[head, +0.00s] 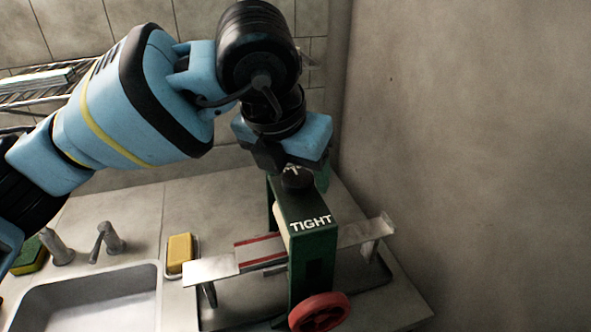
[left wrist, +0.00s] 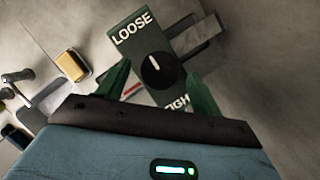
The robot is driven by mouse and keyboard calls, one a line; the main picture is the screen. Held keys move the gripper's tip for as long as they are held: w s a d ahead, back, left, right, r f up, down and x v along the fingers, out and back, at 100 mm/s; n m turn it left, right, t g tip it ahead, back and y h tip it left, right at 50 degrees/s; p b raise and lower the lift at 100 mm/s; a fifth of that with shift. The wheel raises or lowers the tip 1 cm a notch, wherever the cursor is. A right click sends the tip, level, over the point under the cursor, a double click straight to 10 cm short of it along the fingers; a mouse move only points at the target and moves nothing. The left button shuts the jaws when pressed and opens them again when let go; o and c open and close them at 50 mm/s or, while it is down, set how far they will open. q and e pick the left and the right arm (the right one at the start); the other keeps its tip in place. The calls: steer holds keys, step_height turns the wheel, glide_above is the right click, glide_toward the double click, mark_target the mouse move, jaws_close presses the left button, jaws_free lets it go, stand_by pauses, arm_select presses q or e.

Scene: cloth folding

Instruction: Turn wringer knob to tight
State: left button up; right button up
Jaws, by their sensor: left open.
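The wringer (head: 306,218) is a dark green housing with TIGHT on its near end in the head view. In the left wrist view, LOOSE is at the housing's far end (left wrist: 133,32) and TIGHT, partly hidden, at its near end. The round black knob (left wrist: 157,72) sits on top between the words, its white mark toward the LOOSE side. The knob also shows in the head view (head: 297,181). My left gripper (head: 296,166) is open above the knob; in the wrist view its green fingers (left wrist: 158,80) appear on either side of it. I cannot tell whether they touch it.
A red wheel (head: 319,312) is on the wringer's front, and metal plates (head: 211,268) extend to both sides. A sink (head: 90,300) with a tap (head: 57,247) lies to the left, beside a yellow sponge (head: 180,252). A bare wall (head: 460,150) is close on the right.

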arm_select(q)
steer(key=shift+w+d+f, duration=0.1)
steer(key=shift+w+f, duration=0.05)
steer(key=shift+f, duration=0.15)
arm_select(e)
steer(key=shift+w, duration=0.15)
arm_select(q)
steer(key=c, duration=0.9)
steer(key=shift+c, duration=0.4)
arm_select(e)
steer(key=shift+s+f, duration=0.15)
steer(key=shift+s, duration=0.2)
